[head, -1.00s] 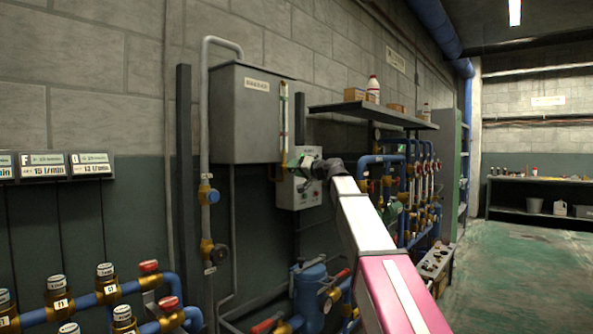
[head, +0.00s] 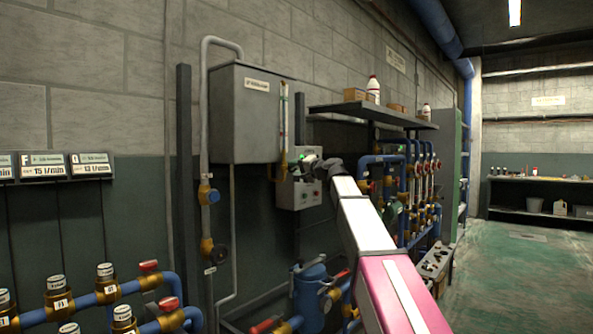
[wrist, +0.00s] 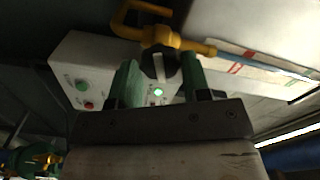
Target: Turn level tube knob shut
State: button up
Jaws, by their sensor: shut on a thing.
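The level tube (head: 284,110) stands upright at the front right edge of a grey wall tank (head: 240,115). Its yellow lower fitting (head: 281,168) shows below it, and this yellow valve body (wrist: 160,38) is large in the wrist view. The tube with red marks (wrist: 255,62) runs off to the right there. A dark knob (wrist: 158,66) with a pale stripe sits under the valve body. My gripper (wrist: 160,72) has its green fingers on both sides of the knob and is shut on it. In the head view my gripper (head: 307,160) is small and partly hidden by my wrist.
A control box (head: 300,194) with coloured buttons is just behind my gripper; it shows in the wrist view too (wrist: 85,85). A shelf (head: 375,115) with bottles and boxes juts out above my arm. Blue pipes (head: 402,190) stand to the right.

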jog(key=shift+s, duration=0.1)
jog(key=m, duration=0.3)
jog(key=o, duration=0.6)
jog(key=shift+m, duration=0.3)
jog(key=o, duration=0.3)
jog(key=shift+d, duration=0.1)
jog(key=v, duration=0.6)
jog(key=shift+s+d, duration=0.25)
jog(key=shift+d, duration=0.1)
